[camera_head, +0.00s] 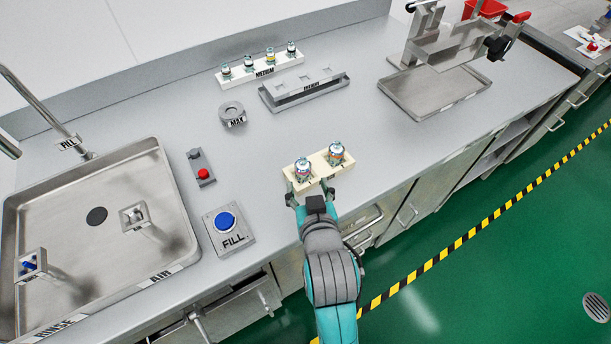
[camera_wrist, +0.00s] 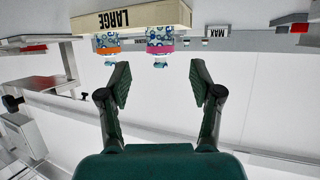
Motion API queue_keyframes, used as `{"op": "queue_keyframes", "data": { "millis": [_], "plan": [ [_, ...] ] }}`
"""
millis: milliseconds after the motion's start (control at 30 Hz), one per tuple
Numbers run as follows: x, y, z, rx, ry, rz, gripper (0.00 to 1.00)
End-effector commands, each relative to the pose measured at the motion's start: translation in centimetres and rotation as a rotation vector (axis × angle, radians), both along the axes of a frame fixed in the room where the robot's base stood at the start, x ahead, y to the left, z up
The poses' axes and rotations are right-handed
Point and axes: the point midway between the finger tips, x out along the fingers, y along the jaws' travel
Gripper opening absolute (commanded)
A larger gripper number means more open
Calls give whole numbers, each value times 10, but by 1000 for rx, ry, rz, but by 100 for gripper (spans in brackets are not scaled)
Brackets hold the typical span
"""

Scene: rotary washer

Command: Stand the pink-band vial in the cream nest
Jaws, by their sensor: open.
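The cream nest (camera_head: 318,160) lies near the counter's front edge with two vials upright in it; its LARGE label shows in the wrist view (camera_wrist: 150,15), which is upside down. The pink-band vial (camera_wrist: 160,46) stands in the nest; I take it as the left vial (camera_head: 303,167) in the head view. An orange-band vial (camera_wrist: 106,44) stands beside it, the right one (camera_head: 336,153) in the head view. My gripper (camera_head: 312,193) is open and empty at the nest's front side. In the wrist view its fingertips (camera_wrist: 160,82) are spread, with the pink-band vial beyond the gap, apart from both fingers.
A MEDIUM rack (camera_head: 262,74) with several vials and a grey rack (camera_head: 305,93) stand behind. The MAX ring (camera_head: 232,114), a red button (camera_head: 203,174), the FILL button (camera_head: 226,222) and a sink (camera_head: 75,275) lie left. A metal tray (camera_head: 433,92) sits right. Counter around the nest is clear.

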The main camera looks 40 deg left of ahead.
Motion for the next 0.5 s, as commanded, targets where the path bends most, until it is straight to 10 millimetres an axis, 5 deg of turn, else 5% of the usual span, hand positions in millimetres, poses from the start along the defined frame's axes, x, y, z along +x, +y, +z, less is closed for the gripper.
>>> {"op": "queue_keyframes", "data": {
  "millis": [200,500],
  "plan": [
    [-25,-26,15,-1,1,0,65],
    [-38,-39,23,-1,1,0,65]
  ]
}}
